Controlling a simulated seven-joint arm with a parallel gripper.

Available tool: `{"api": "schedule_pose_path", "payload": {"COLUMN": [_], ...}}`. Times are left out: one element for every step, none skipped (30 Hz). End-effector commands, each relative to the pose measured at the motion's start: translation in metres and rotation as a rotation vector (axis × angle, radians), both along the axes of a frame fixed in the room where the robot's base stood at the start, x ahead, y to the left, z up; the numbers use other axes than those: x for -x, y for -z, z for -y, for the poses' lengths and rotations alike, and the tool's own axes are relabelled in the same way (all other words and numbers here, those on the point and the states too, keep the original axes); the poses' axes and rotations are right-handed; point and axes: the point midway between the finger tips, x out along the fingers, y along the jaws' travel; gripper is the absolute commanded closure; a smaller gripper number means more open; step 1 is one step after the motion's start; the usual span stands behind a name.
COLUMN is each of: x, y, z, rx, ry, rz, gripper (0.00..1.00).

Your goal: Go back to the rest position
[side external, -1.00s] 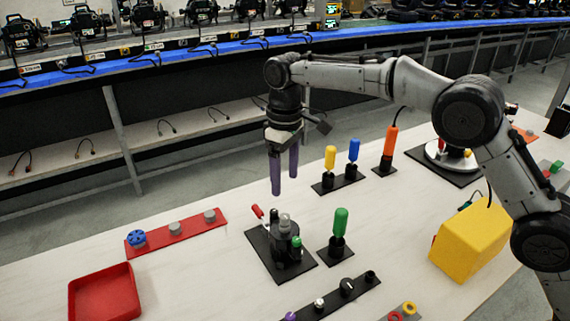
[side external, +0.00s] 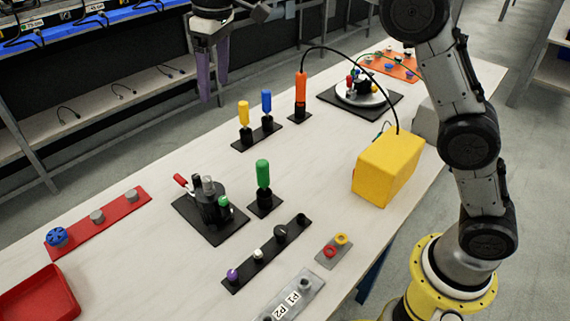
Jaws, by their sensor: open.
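My gripper (side external: 212,77) is at the top of the side external view, with its two purple fingers pointing down and apart. It is open and nothing shows between the fingers. It hangs high, apart from everything on the table (side external: 130,240). Below it and to the right in the picture stand the yellow-handled tool (side external: 244,113) and the blue-handled tool (side external: 266,102) in a black holder. The upper part of my arm runs out of the top of the picture.
A black fixture (side external: 209,203), a green-handled tool (side external: 263,174), an orange tool (side external: 301,88) with a black cable, a yellow box (side external: 388,168) and a round white station (side external: 361,94) stand on the table. A red strip (side external: 120,213) and red tray (side external: 38,300) lie at left.

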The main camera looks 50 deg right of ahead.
Motion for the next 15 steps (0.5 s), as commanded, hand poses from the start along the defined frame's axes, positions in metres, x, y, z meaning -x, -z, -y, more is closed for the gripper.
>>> {"api": "schedule_pose_path", "payload": {"x": [0.015,0.024,0.035,0.043,0.053,0.065,0.075,0.085,0.098,0.108,0.119,0.132,0.143,0.153,0.168], "y": [-0.021,-0.03,-0.041,-0.048,-0.054,-0.061,-0.066,-0.07,-0.075,-0.077,-0.08,-0.082,-0.082,-0.082,-0.081], "z": [0.016,0.023,0.032,0.04,0.046,0.055,0.061,0.068,0.075,0.081,0.087,0.093,0.099,0.103,0.109], "rx": [-0.008,-0.012,-0.016,-0.019,-0.022,-0.026,-0.028,-0.031,-0.035,-0.038,-0.04,-0.043,-0.046,-0.048,-0.052], "ry": [0.021,0.031,0.045,0.058,0.068,0.083,0.094,0.105,0.121,0.133,0.144,0.16,0.173,0.185,0.2], "rz": [0.027,0.038,0.054,0.067,0.077,0.092,0.104,0.115,0.131,0.142,0.153,0.169,0.18,0.191,0.206], "gripper": [0.26,0.26,0.26,0.26,0.26,0.26,0.26,0.26,0.26,0.26,0.26,0.26,0.26,0.26,0.26]}}
